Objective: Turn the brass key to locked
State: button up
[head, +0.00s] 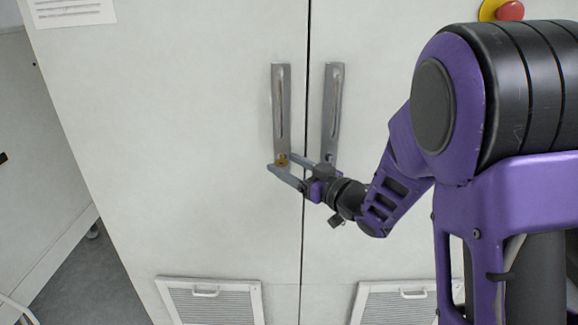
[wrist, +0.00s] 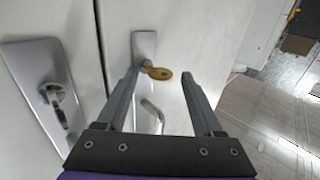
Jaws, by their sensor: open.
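The brass key (head: 282,160) sits at the lower end of the left metal handle plate (head: 281,95) on the left cabinet door. In the wrist view the key (wrist: 160,73) sticks out from the plate (wrist: 144,44), its flat bow pointing to the right. My gripper (head: 281,162) is open, with its fingertips on either side of the key. In the wrist view my gripper (wrist: 159,75) shows a gap between the key and the right finger; the left finger is closer to the key's base. I cannot tell whether either finger touches it.
A second handle plate (head: 333,95) is on the right door, just across the door gap; it shows large at left in the wrist view (wrist: 42,75). A lever handle (wrist: 152,113) shows between my fingers. Vent grilles (head: 212,302) are low on the doors. A red button (head: 510,11) is at upper right.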

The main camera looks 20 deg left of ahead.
grip_shut()
